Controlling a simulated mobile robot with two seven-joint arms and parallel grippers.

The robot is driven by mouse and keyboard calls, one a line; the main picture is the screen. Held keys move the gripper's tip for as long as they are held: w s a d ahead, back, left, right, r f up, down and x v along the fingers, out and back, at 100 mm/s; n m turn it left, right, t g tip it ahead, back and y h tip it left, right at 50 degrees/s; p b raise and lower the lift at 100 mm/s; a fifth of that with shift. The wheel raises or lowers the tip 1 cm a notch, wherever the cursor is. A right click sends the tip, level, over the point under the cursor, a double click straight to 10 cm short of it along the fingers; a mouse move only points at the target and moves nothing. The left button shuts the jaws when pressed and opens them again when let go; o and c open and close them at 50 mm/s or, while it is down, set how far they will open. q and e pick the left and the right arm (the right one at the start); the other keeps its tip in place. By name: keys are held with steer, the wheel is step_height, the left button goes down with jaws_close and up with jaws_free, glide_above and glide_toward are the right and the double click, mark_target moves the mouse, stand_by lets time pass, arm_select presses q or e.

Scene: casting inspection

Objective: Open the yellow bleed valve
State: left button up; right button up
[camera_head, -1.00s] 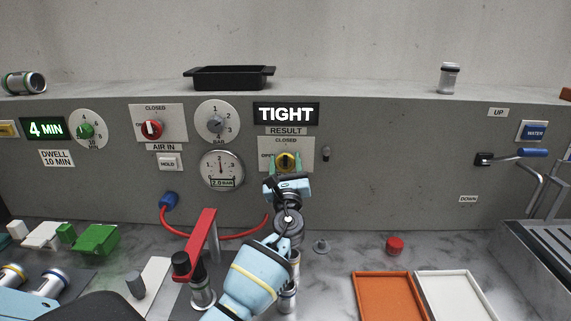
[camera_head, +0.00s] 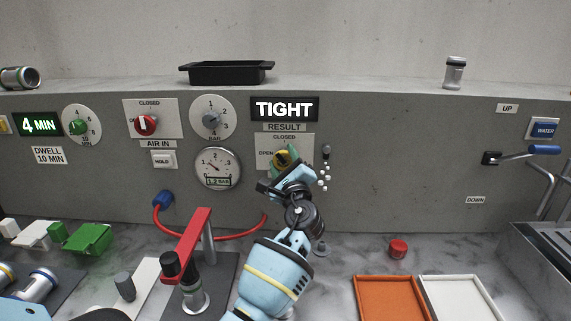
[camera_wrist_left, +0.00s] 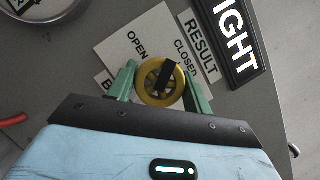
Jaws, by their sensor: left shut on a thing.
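The yellow bleed valve (camera_head: 282,158) is a round knob on the grey panel, below the RESULT label, on a white plate (camera_head: 303,143) marked OPEN and CLOSED. My left gripper (camera_head: 286,157) is shut on it, its green fingers on either side of the knob. In the left wrist view the yellow knob (camera_wrist_left: 160,82) sits between the green fingertips (camera_wrist_left: 160,88), its black pointer bar across the face. My left wrist is tilted, and the gripper hides part of the knob in the head view. My right gripper does not show.
A pressure gauge (camera_head: 218,168) reads about 1.2 bar left of the valve. Small white dots (camera_head: 325,177) show below a small port (camera_head: 326,150) to its right. The TIGHT display (camera_head: 284,109) is above. A red clamp arm (camera_head: 189,243) stands in front of the panel.

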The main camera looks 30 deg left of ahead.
arm_select(q)
steer(key=n+g, duration=0.2)
steer(key=n, duration=0.4)
steer(key=n+g, duration=0.1)
steer(key=n, duration=0.1)
steer(key=n+h+p, duration=0.1)
steer(key=n, duration=0.2)
steer(key=shift+g+h, duration=0.3)
steer(key=shift+g, duration=0.1)
steer(key=shift+n, duration=0.3)
steer(key=o, duration=1)
steer(key=shift+v, duration=3.95)
